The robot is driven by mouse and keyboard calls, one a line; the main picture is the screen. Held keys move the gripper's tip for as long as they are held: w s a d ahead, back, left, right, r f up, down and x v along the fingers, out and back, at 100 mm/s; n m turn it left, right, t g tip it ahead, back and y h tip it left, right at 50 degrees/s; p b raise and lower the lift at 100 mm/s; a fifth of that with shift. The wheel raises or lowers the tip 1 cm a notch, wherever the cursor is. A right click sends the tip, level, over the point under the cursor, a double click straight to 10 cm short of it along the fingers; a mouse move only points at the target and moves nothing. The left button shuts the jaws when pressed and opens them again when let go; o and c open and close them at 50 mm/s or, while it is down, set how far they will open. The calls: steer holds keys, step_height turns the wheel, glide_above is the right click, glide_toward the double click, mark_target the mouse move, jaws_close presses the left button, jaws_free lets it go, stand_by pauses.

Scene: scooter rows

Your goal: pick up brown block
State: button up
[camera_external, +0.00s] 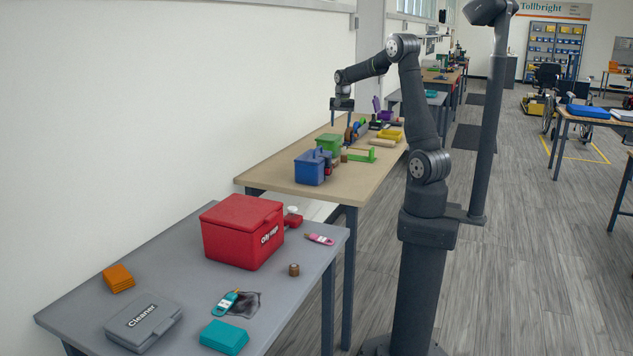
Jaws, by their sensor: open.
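My gripper (341,121) is open and points down above the far left part of the wooden table (290,181). Small brown pieces (349,133) show just below and to the right of its fingers; their exact shape is too small to tell. Another small brown piece (344,157) sits nearer, beside the green bin. A tan block (382,143) lies further right on the same table. I cannot tell for certain which one is the brown block. Nothing shows between the fingers.
A blue bin (309,168), a green bin (329,143), a green bracket-like piece (361,156) and a yellow tray (390,134) crowd the wooden table. The nearer grey table holds a red box (241,232) and a small brown cylinder (294,270). The wooden table's front is clear.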

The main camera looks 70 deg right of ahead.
mark_target(344, 156)
steer(key=d+f, duration=0.1)
steer(key=f, duration=0.5)
steer(key=d+f+m, duration=0.1)
steer(key=f, duration=0.5)
steer(key=s+d+f+m+g+y, duration=0.1)
steer(key=f, duration=0.5)
steer(key=shift+d, duration=0.15)
steer(key=c, duration=1.1)
steer(key=shift+o, duration=0.2)
steer(key=shift+r, duration=0.1)
